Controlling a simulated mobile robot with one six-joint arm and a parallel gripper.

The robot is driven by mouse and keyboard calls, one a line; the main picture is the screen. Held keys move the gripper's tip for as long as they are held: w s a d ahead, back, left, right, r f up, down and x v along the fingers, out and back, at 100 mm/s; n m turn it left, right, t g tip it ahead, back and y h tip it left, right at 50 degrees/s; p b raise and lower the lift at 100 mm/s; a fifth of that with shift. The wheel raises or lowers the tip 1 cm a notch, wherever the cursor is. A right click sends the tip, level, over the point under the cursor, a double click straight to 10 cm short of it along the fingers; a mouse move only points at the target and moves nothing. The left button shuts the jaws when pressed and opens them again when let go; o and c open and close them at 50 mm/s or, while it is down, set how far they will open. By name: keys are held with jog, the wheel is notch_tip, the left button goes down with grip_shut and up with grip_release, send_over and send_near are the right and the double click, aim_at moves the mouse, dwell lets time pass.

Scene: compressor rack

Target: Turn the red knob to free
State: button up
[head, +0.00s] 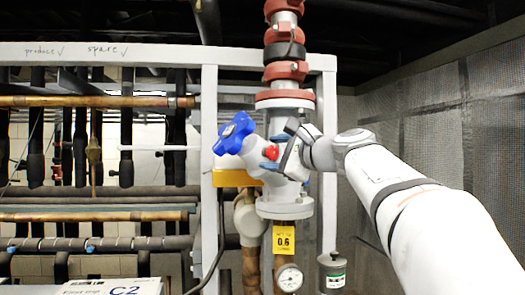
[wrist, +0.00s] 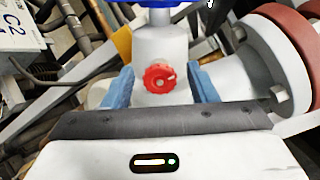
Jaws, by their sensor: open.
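The red knob (wrist: 160,79) sits on the white valve body (wrist: 158,45), with a pale mark on its face toward the upper right. In the head view the red knob (head: 271,153) shows just left of my gripper (head: 280,160). In the wrist view my gripper (wrist: 161,88) is open, with one blue finger on each side of the knob. Gaps show between the fingers and the knob, so it is not gripped. I cannot tell how far the fingertips are from it in depth.
A blue handwheel (head: 234,133) projects from the valve at upper left. A white flange (wrist: 262,65) is close on the right in the wrist view. A yellow 0.6 tag (head: 284,239), a gauge (head: 289,277) and a grey canister (head: 332,271) are below. Pipes fill the left.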

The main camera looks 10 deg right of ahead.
jog(key=shift+c, duration=0.5)
jog(key=c, duration=0.9)
jog(key=shift+f+n+b, duration=0.15)
jog(key=shift+n+b, duration=0.15)
jog(key=shift+b, duration=0.1)
jog(key=shift+n+b, duration=0.3)
jog(key=shift+n, duration=0.1)
jog(key=o, duration=1)
jog(key=shift+s, duration=0.1)
jog(key=b+v, duration=0.2)
jog(key=v, duration=0.5)
jog(key=shift+s+d, duration=0.2)
jog(key=shift+s, duration=0.1)
